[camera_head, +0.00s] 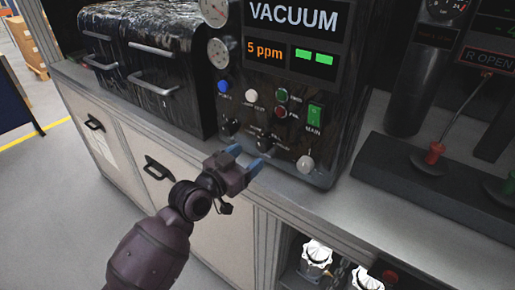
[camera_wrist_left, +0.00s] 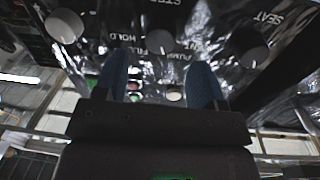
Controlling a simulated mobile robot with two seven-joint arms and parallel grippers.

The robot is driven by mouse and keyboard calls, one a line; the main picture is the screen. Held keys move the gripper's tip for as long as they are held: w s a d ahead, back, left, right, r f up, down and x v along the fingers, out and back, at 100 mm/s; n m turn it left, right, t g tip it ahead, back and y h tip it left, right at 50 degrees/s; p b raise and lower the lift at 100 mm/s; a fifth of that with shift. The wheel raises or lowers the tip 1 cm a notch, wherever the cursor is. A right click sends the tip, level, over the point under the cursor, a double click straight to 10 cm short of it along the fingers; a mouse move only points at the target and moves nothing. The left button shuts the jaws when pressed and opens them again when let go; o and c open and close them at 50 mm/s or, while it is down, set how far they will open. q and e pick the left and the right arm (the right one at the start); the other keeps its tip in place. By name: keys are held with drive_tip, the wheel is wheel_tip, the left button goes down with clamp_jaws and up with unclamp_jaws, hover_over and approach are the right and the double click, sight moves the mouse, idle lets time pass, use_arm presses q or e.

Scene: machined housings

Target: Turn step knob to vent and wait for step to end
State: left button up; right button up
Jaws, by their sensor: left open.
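The step knob (camera_wrist_left: 160,40) is a round grey knob in the middle of a row of three in the left wrist view. Labels HOLD, FILL and PUMP show around it; I see no readable VENT label, and its pointer direction is unclear. In the head view the step knob (camera_head: 264,144) sits low on the black VACUUM panel (camera_head: 290,100). My left gripper (camera_head: 246,158) is open and empty, its blue fingertips in front of and just below the knob, apart from it. The fingers (camera_wrist_left: 160,78) also show in the wrist view. My right gripper is not in view.
The display (camera_head: 290,52) reads 5 ppm beside two green bars. A knob (camera_head: 229,126) sits to the left and a pale knob (camera_head: 305,164) to the right. A green MAIN switch (camera_head: 315,116) is above. The counter edge runs below; a red-topped lever (camera_head: 434,153) stands right.

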sight(260, 147)
use_arm(q)
drive_tip(key=shift+x, duration=2.3)
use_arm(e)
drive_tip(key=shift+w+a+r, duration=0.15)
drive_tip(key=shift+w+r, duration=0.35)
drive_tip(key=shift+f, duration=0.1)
